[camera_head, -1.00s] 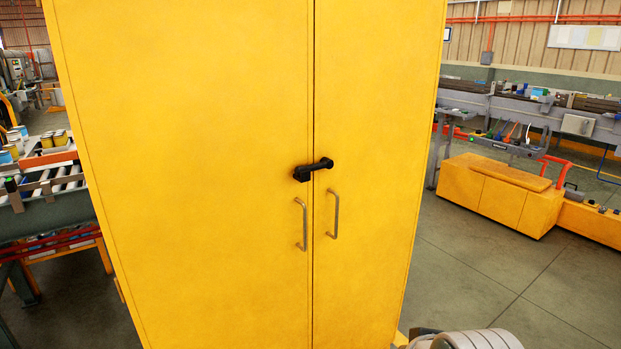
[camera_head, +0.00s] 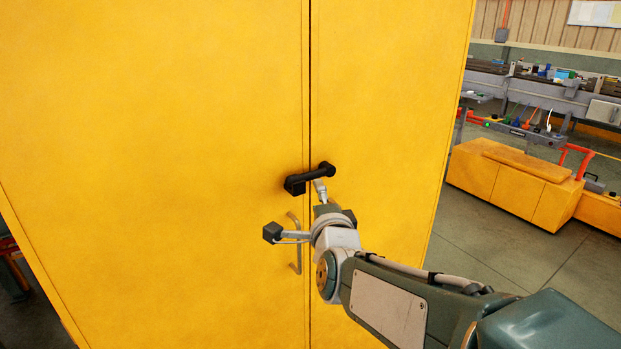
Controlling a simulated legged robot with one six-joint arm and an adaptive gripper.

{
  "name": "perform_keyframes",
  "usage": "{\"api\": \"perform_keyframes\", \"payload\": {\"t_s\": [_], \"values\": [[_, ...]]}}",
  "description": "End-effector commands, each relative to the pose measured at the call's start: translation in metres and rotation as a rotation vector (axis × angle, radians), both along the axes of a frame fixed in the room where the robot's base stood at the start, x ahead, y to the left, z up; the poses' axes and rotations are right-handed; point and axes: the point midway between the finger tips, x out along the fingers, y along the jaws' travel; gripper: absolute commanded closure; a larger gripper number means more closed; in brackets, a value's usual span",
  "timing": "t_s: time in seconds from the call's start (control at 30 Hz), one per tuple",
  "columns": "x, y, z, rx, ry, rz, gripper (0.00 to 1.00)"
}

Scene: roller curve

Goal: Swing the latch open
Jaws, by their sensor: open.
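The black latch (camera_head: 309,178) lies across the seam between the two doors of a yellow cabinet (camera_head: 150,150). It slants slightly up to the right, its blocky end on the left door and its rounded end on the right door. My gripper (camera_head: 310,224) is open, just below the latch in the picture, with one dark fingertip over the left door and the other right of the seam. Nothing shows between its fingers. I cannot tell its exact distance from the doors. The left door handle (camera_head: 295,262) is partly behind my gripper; the right handle is mostly hidden.
Both cabinet doors are shut. A low orange cabinet (camera_head: 495,190) stands on the floor at the right, with a grey workbench line (camera_head: 535,95) behind it. Open floor (camera_head: 490,255) lies between it and the yellow cabinet.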

Motion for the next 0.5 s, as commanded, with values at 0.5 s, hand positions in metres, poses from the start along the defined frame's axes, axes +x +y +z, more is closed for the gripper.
{"api": "perform_keyframes", "payload": {"t_s": [0.5], "values": [[0.079, 0.016, -0.001, -0.002, 0.002, 0.0, 0.37]]}}
